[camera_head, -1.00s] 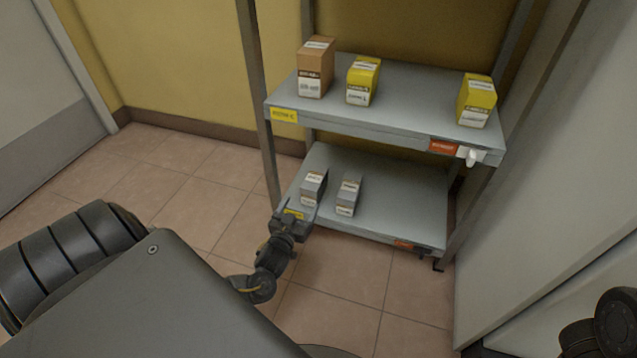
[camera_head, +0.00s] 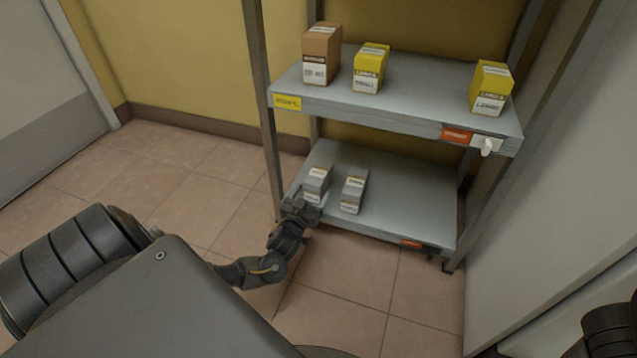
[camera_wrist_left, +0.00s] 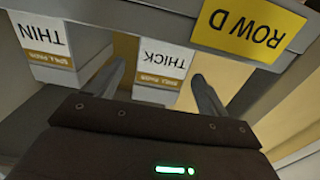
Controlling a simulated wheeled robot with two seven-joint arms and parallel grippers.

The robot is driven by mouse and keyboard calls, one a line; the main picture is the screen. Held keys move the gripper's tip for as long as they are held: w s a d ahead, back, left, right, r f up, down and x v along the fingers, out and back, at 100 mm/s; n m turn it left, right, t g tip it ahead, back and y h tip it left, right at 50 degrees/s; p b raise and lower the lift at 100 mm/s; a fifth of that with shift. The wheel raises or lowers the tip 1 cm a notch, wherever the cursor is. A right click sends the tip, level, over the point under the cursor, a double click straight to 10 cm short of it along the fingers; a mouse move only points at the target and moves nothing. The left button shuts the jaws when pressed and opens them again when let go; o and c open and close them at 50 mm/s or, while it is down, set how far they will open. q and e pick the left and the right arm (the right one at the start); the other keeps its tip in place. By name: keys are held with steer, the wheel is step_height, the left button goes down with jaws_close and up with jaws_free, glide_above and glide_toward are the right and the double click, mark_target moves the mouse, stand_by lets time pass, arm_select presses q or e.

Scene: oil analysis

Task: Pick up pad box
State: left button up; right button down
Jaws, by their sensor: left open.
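I cannot tell whether the fingers touch the box. My right gripper is out of view.
The upper shelf (camera_head: 420,100) holds a brown box (camera_head: 321,54) and two yellow boxes, one near the middle (camera_head: 369,68) and one at right (camera_head: 490,88). A yellow ROW D label (camera_wrist_left: 248,27) is on the shelf edge. The lower shelf's right half (camera_head: 415,205) is clear.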

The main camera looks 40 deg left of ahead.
arm_select(q)
steer(key=b+x, duration=0.3)
steer(key=x, duration=0.1)
steer(key=shift+f+b, duration=0.1)
steer(key=shift+b, duration=0.3)
steer(key=shift+w+a, duration=0.2)
steer(key=shift+w, duration=0.3)
steer(key=shift+r, duration=0.25)
steer(key=shift+c, duration=0.5)
steer(key=c, duration=1)
steer(key=shift+c, duration=0.2)
steer(key=shift+r, duration=0.1)
